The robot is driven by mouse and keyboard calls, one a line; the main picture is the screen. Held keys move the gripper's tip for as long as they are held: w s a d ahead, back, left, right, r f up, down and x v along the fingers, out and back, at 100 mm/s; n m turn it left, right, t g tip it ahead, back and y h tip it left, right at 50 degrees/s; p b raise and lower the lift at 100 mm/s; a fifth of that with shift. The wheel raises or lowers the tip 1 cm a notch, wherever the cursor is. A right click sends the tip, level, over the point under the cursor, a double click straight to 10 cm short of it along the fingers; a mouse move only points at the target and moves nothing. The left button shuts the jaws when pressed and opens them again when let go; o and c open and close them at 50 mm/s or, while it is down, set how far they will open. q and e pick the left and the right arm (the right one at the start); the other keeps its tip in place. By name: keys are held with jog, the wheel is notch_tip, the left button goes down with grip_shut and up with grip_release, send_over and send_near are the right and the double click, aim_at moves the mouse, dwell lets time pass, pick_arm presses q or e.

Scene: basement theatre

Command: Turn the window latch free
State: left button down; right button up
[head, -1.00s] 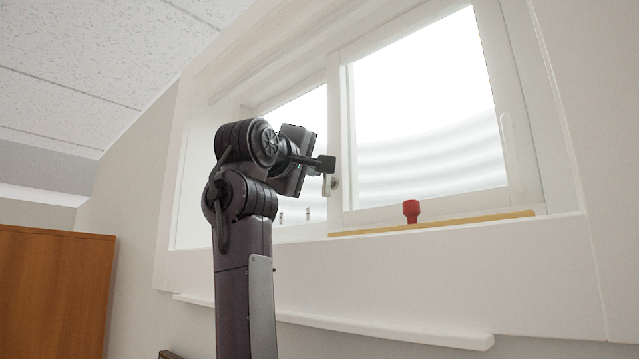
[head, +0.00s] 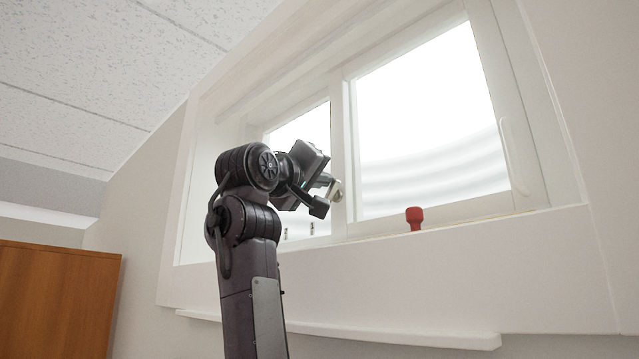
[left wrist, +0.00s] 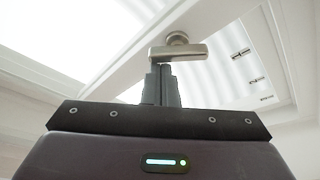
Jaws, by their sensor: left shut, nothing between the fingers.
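The window latch (head: 336,189) is a small metal lever on the upright bar between the two panes. In the left wrist view the latch (left wrist: 178,50) shows as a brushed bar below a round base, lying roughly crosswise just beyond my fingertips. My right gripper is not in view.
The white window frame (head: 345,150) stands in a deep recess. A red object (head: 414,218) is on the sill to the right of the latch. A white ledge (head: 400,335) runs along the wall below. A wooden cabinet (head: 55,300) stands at the left.

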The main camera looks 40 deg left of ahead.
pick_arm(q)
jog(key=shift+d+f+m+t+h+b, duration=0.15)
jog(key=shift+m+h+b, duration=0.15)
jog(key=shift+m, duration=0.5)
jog(key=shift+d+m+t+h+b, duration=0.1)
jog(key=shift+m+t+h+b, duration=0.15)
jog(key=shift+m, duration=0.55)
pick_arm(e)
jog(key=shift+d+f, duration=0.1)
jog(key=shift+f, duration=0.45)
pick_arm(q)
jog(key=shift+d, duration=0.15)
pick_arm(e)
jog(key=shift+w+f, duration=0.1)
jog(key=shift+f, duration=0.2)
